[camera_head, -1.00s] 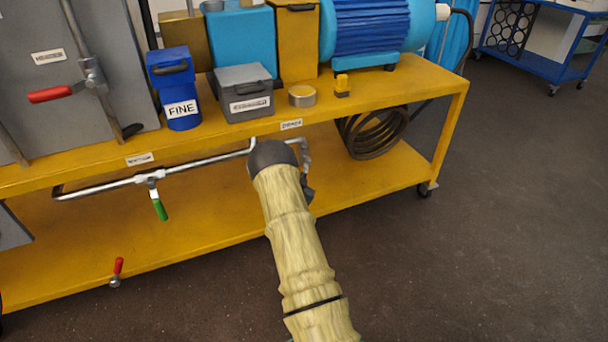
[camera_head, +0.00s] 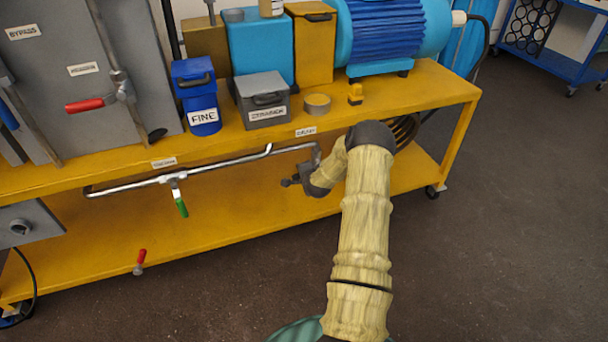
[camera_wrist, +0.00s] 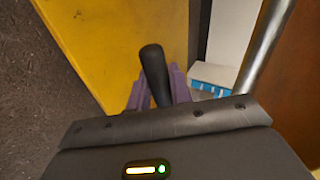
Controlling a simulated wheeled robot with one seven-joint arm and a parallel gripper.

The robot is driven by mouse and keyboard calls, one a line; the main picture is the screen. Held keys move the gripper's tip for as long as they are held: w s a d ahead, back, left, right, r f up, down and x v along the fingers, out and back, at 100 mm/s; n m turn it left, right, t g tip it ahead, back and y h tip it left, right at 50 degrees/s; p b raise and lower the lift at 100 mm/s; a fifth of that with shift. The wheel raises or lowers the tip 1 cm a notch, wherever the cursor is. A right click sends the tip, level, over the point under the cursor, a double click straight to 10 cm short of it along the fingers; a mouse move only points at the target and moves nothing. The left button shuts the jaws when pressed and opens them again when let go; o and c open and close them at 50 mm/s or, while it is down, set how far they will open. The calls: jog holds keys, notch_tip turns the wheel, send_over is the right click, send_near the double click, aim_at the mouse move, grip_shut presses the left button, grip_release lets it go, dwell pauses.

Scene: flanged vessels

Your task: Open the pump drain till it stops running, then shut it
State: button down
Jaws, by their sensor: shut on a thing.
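The drain label (camera_head: 305,131) is on the yellow bench's upper edge. Below it, a silver pipe (camera_head: 240,159) ends near my gripper (camera_head: 291,182). In the wrist view my gripper (camera_wrist: 158,88) has its purple fingers closed around a black lever handle (camera_wrist: 155,65), whose rounded end sticks out past them. The handle's base and the valve are hidden by the gripper, so I cannot tell how far the valve is turned. No running liquid shows. The pipe also shows in the wrist view (camera_wrist: 266,38).
A green-handled valve (camera_head: 180,203) hangs from the pipe to the left. A red lever (camera_head: 141,258) is on the lower shelf (camera_head: 215,215). A blue FINE vessel (camera_head: 202,98), a grey strainer box (camera_head: 262,100) and a blue motor (camera_head: 385,28) stand above.

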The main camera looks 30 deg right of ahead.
jog(key=shift+a+r+m+y, duration=0.1)
jog(key=shift+r+m+y, duration=0.3)
jog(key=shift+r+y, duration=0.1)
jog(key=c, duration=1.3)
grip_release()
jog(key=shift+p, duration=0.3)
jog(key=p+v, duration=0.5)
jog(key=v, duration=1.2)
jog(key=shift+s, duration=0.2)
